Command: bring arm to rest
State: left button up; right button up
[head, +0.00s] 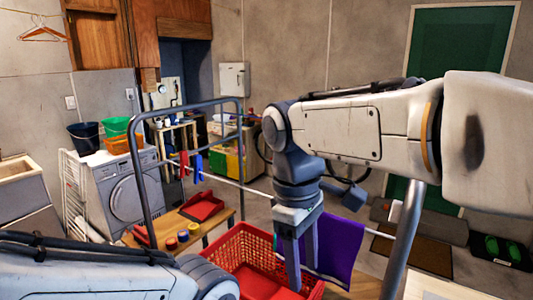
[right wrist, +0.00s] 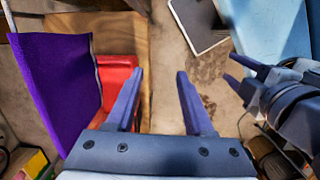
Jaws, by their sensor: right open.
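My right arm comes in from the right in the head view. Its gripper (head: 301,258) points down in front of the purple cloth and over the red basket's right side in the picture. In the right wrist view the same gripper (right wrist: 160,73) is open, with nothing between its fingers. My left arm (head: 100,268) lies low across the bottom left of the head view, its gripper out of that frame. The left gripper (right wrist: 237,73) shows at the right of the right wrist view, its fingers apart and empty.
A purple cloth (head: 342,243) hangs from a drying rack's rail (head: 255,191), close to my right gripper. A red basket (head: 225,262) stands below. A wooden bench (head: 172,222) holds a red tray (head: 203,207). A washing machine (head: 125,198) stands at left.

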jog(key=s+a+f+m+y+b, duration=0.1)
jog(key=s+f+m+y+b, duration=0.1)
jog(key=s+f, duration=1)
notch_tip(320, 180, down, 4)
jog(key=shift+s+f+m+t, duration=0.15)
jog(key=shift+s+m+t, duration=0.25)
jog(key=shift+m, duration=0.2)
